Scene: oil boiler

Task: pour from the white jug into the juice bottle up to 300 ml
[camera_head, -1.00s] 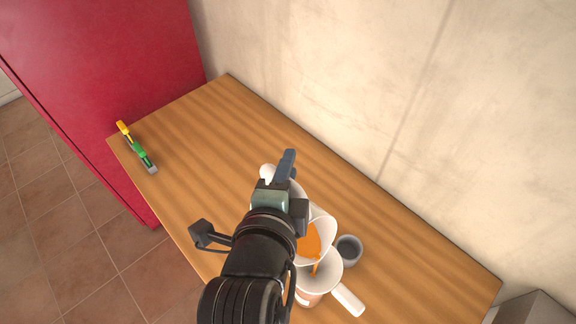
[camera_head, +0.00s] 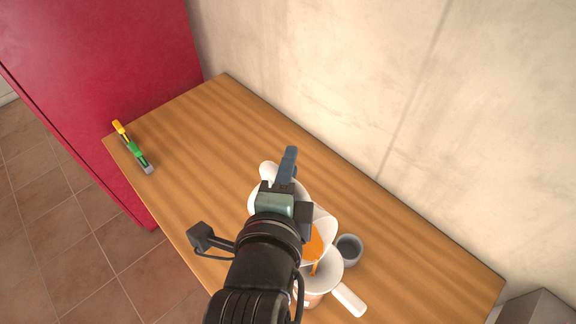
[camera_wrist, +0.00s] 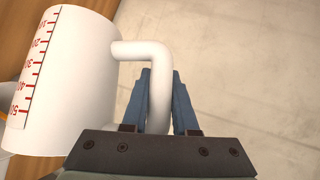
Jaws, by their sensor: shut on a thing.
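The white jug (camera_wrist: 80,85) has red scale marks on its side and is held tilted. Its handle lies between the blue fingers of my gripper (camera_wrist: 161,85), which is shut on it. In the head view the jug (camera_head: 326,224) has orange liquid inside, and a thin orange stream runs from its lip into a white, wide-mouthed piece with a handle (camera_head: 349,300). That piece looks like a funnel or cup directly below the lip. A brownish body shows under it, perhaps the juice bottle, mostly hidden by my arm. I cannot read its fill level.
A small grey cup (camera_head: 348,250) stands close to the right of the pour. A yellow and green tool (camera_head: 132,147) lies at the far left of the wooden table (camera_head: 200,140). A red cabinet (camera_head: 100,80) stands at the left, the wall behind. The table's far left is mostly clear.

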